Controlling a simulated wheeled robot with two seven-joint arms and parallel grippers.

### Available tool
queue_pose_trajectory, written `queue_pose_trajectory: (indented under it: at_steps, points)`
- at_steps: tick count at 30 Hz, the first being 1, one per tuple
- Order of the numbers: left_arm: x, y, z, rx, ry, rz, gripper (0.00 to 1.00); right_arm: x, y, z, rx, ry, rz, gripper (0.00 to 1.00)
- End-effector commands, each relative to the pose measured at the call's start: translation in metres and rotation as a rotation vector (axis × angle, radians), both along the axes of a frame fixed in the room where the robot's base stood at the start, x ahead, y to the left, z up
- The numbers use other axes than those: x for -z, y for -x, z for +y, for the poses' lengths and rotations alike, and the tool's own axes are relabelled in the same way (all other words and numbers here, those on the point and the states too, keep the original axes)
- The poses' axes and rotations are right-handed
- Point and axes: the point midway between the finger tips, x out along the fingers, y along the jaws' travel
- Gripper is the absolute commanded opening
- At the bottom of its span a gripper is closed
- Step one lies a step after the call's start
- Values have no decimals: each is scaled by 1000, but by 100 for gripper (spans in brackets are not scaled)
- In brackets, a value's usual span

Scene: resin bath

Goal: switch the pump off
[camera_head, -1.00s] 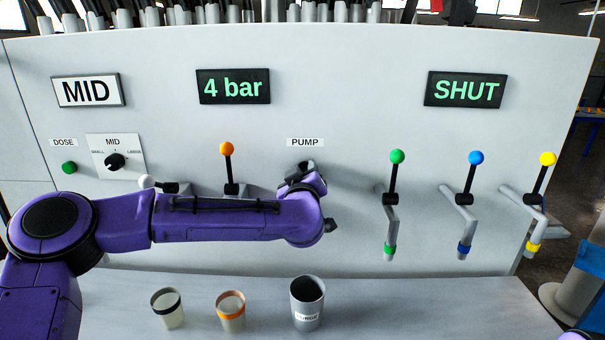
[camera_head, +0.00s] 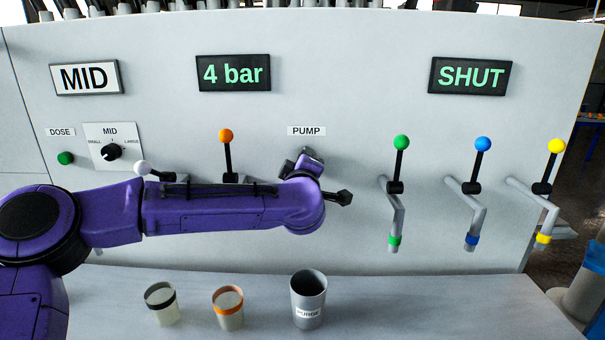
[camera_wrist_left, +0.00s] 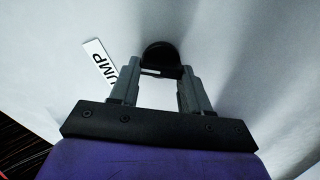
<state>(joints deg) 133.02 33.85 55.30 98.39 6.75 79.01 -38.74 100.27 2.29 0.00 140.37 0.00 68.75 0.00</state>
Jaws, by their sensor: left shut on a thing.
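The pump knob (camera_wrist_left: 160,58) is a dark, rounded knob on the pale panel, with a small white mark on its near face. In the wrist view it sits between the two grey fingers of my left gripper (camera_wrist_left: 160,82), which is shut on it. The PUMP label (camera_head: 306,131) is on the panel just above the gripper (camera_head: 306,160) in the head view; part of it also shows in the wrist view (camera_wrist_left: 98,62). My wrist hides the knob in the head view. My right gripper is out of view.
An orange-knobbed lever (camera_head: 226,136) and a white-knobbed lever (camera_head: 142,167) are near my forearm. Green, blue and yellow levers stand right. Several cups, including a PURGE cup (camera_head: 308,299), stand on the ledge below.

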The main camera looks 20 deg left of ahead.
Motion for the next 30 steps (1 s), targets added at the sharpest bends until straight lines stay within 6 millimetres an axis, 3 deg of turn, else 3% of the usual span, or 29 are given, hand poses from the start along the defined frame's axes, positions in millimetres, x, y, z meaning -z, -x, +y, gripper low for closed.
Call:
queue_pose_trajectory:
  at_steps: [1,12,30]
  points:
    - [4,0,0,1,39,-16,16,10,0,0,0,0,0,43]
    - [3,0,0,2,322,-98,16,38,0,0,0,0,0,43]
    - [-2,0,1,3,482,-147,16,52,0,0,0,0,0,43]
